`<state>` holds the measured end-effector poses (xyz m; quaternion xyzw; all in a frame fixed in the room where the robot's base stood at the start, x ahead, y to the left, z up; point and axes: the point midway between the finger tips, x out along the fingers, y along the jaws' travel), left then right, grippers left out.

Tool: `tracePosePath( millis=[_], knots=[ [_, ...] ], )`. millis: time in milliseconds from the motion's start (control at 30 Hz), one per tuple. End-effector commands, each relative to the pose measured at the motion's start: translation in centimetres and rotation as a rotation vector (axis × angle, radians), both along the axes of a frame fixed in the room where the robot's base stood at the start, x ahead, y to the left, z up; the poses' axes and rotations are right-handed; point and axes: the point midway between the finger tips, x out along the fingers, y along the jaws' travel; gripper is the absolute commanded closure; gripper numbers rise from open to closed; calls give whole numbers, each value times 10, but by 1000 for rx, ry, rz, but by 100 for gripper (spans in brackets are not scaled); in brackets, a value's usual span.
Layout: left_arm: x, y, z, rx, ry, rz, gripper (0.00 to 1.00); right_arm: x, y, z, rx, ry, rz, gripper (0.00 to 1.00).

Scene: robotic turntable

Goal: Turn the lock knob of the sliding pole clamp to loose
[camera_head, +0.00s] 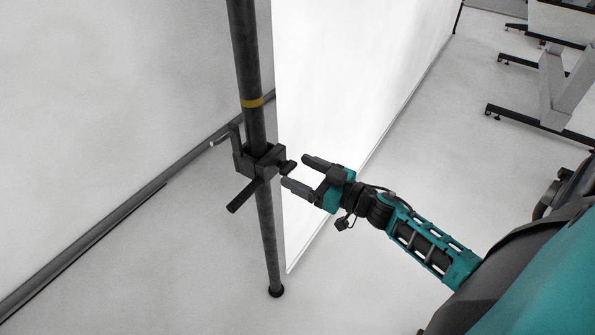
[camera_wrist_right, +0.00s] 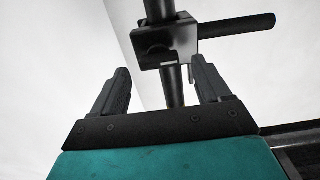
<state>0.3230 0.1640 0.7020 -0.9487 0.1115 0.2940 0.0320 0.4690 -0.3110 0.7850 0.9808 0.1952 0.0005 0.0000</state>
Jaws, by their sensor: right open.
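The sliding pole clamp (camera_head: 257,162) is a dark block around a black upright pole (camera_head: 269,240). A dark bar handle (camera_head: 244,196) sticks out of it toward the lower left. The lock knob (camera_head: 288,167) is a small dark piece on the clamp's right side. My right gripper (camera_head: 296,171) is open, its two fingers pointing at the knob from the right, with nothing clearly between them. In the right wrist view the clamp (camera_wrist_right: 166,42) stands beyond the open fingers, and its handle (camera_wrist_right: 238,26) points right. My left gripper is not in view.
A yellow band (camera_head: 252,102) marks the pole above the clamp. A bright white panel (camera_head: 345,70) stands behind the pole. A grey wall with a dark base rail (camera_head: 110,225) is at the left. Table legs (camera_head: 545,120) stand at the upper right. The floor around the pole's foot is clear.

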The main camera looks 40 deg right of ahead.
Motion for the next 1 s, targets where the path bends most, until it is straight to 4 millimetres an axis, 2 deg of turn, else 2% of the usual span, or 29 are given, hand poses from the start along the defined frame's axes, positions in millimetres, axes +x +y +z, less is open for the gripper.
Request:
tracePosePath(
  millis=[133, 467, 1000],
  knots=[
    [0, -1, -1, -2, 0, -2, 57, 12, 5, 0, 1, 0, -1, 23],
    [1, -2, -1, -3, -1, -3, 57, 14, 6, 0, 1, 1, -1, 23],
    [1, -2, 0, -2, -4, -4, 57, 14, 6, 0, 1, 1, 0, 73]
  ],
)
